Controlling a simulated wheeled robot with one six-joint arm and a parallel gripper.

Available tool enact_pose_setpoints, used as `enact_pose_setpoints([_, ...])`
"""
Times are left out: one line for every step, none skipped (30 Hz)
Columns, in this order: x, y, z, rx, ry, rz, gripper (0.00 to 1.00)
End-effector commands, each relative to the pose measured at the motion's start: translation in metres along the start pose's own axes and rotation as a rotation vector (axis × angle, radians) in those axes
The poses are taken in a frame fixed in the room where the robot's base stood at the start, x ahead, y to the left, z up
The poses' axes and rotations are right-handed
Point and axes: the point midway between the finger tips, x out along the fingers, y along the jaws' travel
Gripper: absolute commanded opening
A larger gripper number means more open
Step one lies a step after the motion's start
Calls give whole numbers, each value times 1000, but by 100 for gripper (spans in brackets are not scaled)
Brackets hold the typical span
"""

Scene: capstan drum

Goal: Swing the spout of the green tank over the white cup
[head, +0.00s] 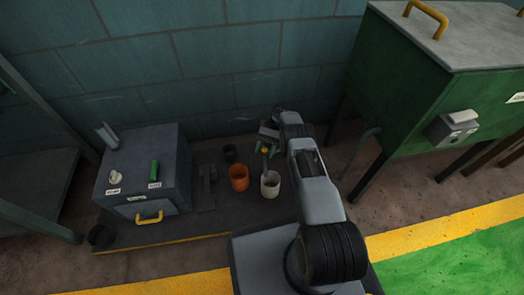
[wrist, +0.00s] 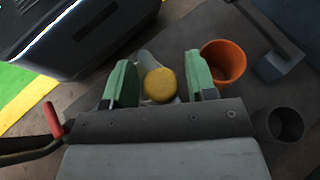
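The green tank (head: 405,95) stands at the right on dark legs. A thin grey pipe (head: 368,142) at its lower left looks like the spout; a dark pipe with a red end (wrist: 50,122) at the left of the wrist view may be the same. The white cup (head: 270,187) stands on the dark mat, apart from that pipe. My gripper (wrist: 163,82) has its green fingers on either side of a round yellow cap (wrist: 160,85), with slim gaps showing. In the head view the cap tops a grey stem by the white cup. The wrist view largely hides the white cup.
An orange cup (head: 238,178) and a dark cup (head: 230,153) stand left of the white cup. A grey box (head: 145,172) with a yellow handle is farther left. The block wall (head: 210,60) is close behind. A dark shelf frame (head: 40,170) stands at the far left.

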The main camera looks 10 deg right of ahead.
Motion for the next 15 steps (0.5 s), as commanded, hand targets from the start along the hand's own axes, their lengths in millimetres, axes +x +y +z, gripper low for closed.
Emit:
enact_pose_setpoints([0,0,0,-1,1,-1,56])
enact_pose_setpoints([-1,0,0,-1,2,-1,57])
enact_pose_setpoints([-1,-1,1,-2,3,-2,57])
enact_pose_setpoints([-1,-1,1,-2,3,-2,57])
enact_pose_setpoints([-1,-1,1,-2,4,-2,57])
enact_pose_setpoints([-1,-1,1,-3,4,-2,57])
enact_pose_setpoints([-1,-1,1,-3,5,-2,57])
enact_pose_setpoints([-2,-1,2,-3,5,-2,57])
enact_pose_setpoints([-2,-1,3,-4,5,-2,57])
enact_pose_setpoints([-3,-1,5,-4,5,-2,57])
enact_pose_setpoints([-4,-1,7,-4,6,-2,57])
enact_pose_setpoints([-6,-1,11,-4,6,-3,57])
enact_pose_setpoints([-8,-1,15,-4,6,-3,57])
enact_pose_setpoints([-10,-1,19,-3,6,-3,57])
enact_pose_setpoints([-12,-1,26,-3,5,-2,57])
